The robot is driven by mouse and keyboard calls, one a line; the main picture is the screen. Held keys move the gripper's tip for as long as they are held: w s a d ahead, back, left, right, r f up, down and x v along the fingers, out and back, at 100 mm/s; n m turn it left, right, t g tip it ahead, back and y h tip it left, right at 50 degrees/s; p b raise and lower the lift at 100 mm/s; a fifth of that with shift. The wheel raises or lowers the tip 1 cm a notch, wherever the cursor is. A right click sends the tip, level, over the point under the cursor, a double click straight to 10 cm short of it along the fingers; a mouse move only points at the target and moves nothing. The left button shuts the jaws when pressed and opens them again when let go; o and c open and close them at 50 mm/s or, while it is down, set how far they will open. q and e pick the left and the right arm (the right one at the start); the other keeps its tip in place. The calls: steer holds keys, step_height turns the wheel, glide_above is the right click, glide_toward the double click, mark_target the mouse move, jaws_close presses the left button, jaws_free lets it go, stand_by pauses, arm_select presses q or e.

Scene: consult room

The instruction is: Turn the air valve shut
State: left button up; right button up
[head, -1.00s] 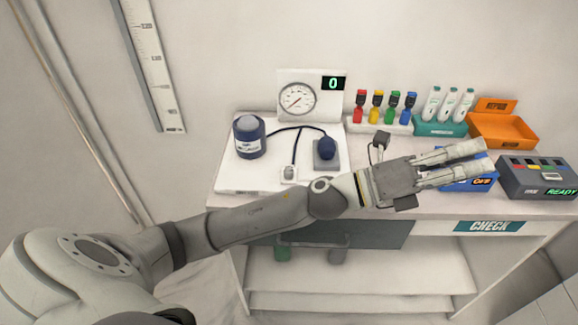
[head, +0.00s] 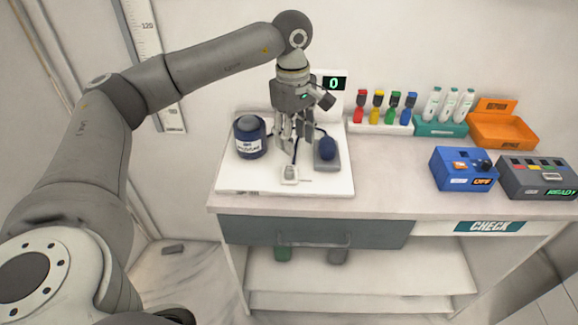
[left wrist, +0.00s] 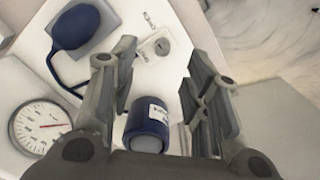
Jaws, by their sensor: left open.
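The air valve (head: 290,174) is a small white block on the white board (head: 240,184), at the end of a dark tube. In the left wrist view the valve (left wrist: 154,45) shows a round grey knob, with small lettering that I cannot read nearby. My left gripper (head: 294,146) points down over the board, open and empty, a little behind the valve in the head view. In the left wrist view the valve lies between the fingertips (left wrist: 158,62) in the picture, apart from them. My right gripper is not in view.
A blue cuff (head: 250,138) stands left of the gripper and a dark blue bulb (head: 327,149) on a grey base right of it. The dial gauge (left wrist: 40,128) is behind. A blue box (head: 462,170) and a grey box (head: 538,178) stand right; the counter between is clear.

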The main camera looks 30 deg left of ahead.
mark_target(289, 170)
arm_select(q)
steer(key=f, duration=0.3)
steer(key=a+f+p, duration=0.1)
steer(key=f, duration=0.3)
steer(key=f+p, duration=0.1)
steer(key=f, duration=0.2)
steer(key=shift+s+a+f, duration=0.1)
steer(key=shift+a+f, duration=0.05)
steer(key=shift+a, duration=0.05)
jaws_close()
